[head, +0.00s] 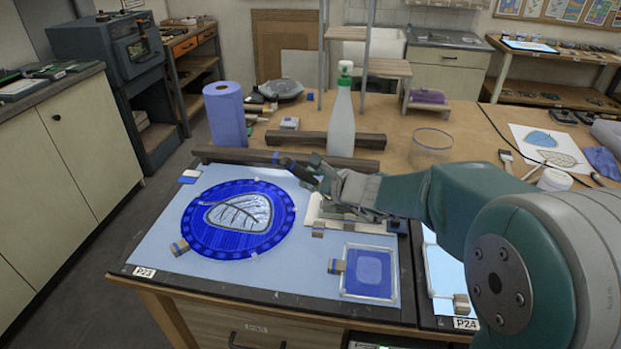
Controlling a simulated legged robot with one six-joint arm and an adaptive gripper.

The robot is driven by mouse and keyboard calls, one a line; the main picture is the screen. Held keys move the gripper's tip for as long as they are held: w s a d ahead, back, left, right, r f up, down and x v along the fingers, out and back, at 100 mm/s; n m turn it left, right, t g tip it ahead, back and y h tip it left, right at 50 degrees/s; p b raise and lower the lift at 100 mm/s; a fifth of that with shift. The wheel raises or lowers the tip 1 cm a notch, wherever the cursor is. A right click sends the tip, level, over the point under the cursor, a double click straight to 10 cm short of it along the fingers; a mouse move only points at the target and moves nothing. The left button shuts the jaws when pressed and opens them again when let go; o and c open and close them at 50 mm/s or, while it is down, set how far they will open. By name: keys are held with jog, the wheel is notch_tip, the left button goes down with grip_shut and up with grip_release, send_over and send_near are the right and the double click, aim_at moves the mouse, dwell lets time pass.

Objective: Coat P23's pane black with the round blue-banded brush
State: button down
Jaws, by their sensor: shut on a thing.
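P23's round pane (205,242) is blue with a darker blue rim and lies on the pale blue board at the bench's left. A pale grey leaf shape with dark veins (240,213) is in its middle. My gripper (306,170) is above the board's back part, just right of the pane's far edge. It is shut on a slim dark thing with a blue patch at its left end (276,158), which looks like the blue-banded brush. Its bristles are too small or hidden to make out. The P23 label (143,271) is at the board's front left corner.
A small square blue pane (368,275) lies at the board's front right. A white tray (316,212) is partly under my arm.

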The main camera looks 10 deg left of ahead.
jog(key=shift+f, duration=0.3)
dwell(0.4)
jog(key=shift+d, duration=0.1)
jog(key=shift+d, duration=5.95)
jog(key=w+a+r, duration=0.1)
jog(key=w+a, duration=0.4)
jog(key=a, duration=0.1)
jog(key=shift+a, duration=0.4)
jog(key=shift+r, duration=0.1)
jog(key=shift+f, duration=0.35)
jog(key=shift+f, duration=0.25)
